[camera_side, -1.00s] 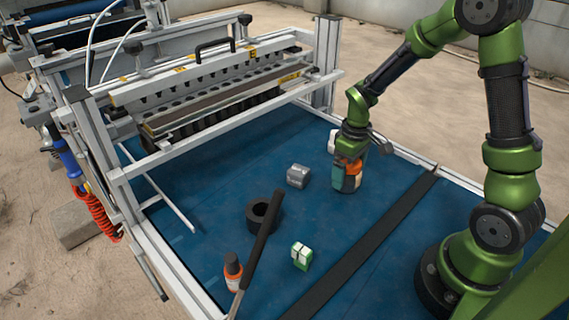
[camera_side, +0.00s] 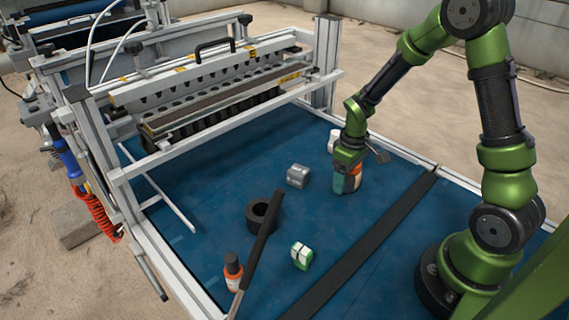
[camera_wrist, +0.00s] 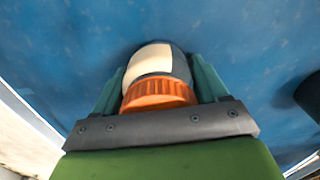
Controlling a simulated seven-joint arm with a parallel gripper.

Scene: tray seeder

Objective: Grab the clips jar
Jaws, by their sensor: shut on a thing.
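The jar (camera_wrist: 160,94) has a ribbed orange lid and a dark grey body with a pale label. No writing on it can be read, so I cannot confirm its contents. It stands on the blue surface, and in the side view its orange part (camera_side: 357,171) shows just below my wrist. My gripper (camera_side: 347,181) points down around it. In the wrist view, the teal fingers of my gripper (camera_wrist: 159,82) press on the jar from left and right, shut on it. The jar's lower part is partly hidden by the fingers.
A white object (camera_side: 333,141) stands just behind my gripper. The seeder frame (camera_side: 150,159) stands at the back left.

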